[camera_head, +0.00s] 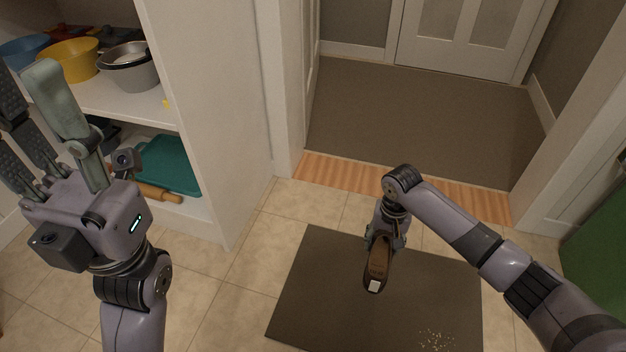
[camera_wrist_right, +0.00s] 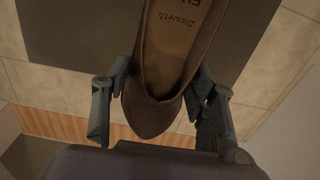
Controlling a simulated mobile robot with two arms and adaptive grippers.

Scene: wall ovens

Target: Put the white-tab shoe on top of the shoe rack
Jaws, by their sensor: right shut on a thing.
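The shoe (camera_head: 376,266) is brown with a tan insole, and a white tab (camera_head: 374,286) shows at its near end. My right gripper (camera_head: 382,244) is shut on the shoe's toe end and holds it over the dark mat. In the right wrist view the shoe (camera_wrist_right: 165,75) sits between the two fingers (camera_wrist_right: 158,98), with lettering on its insole. My left gripper (camera_head: 28,92) is raised at the left, fingers spread and empty, in front of the shelves. No shoe rack can be made out in either view.
A dark mat (camera_head: 330,290) lies on the tiled floor, with pale crumbs (camera_head: 436,340) on it. White shelves (camera_head: 215,130) at left hold bowls (camera_head: 130,68), a teal tray (camera_head: 170,163) and a rolling pin (camera_head: 160,193). A doorway opens beyond; a green object (camera_head: 598,240) stands at right.

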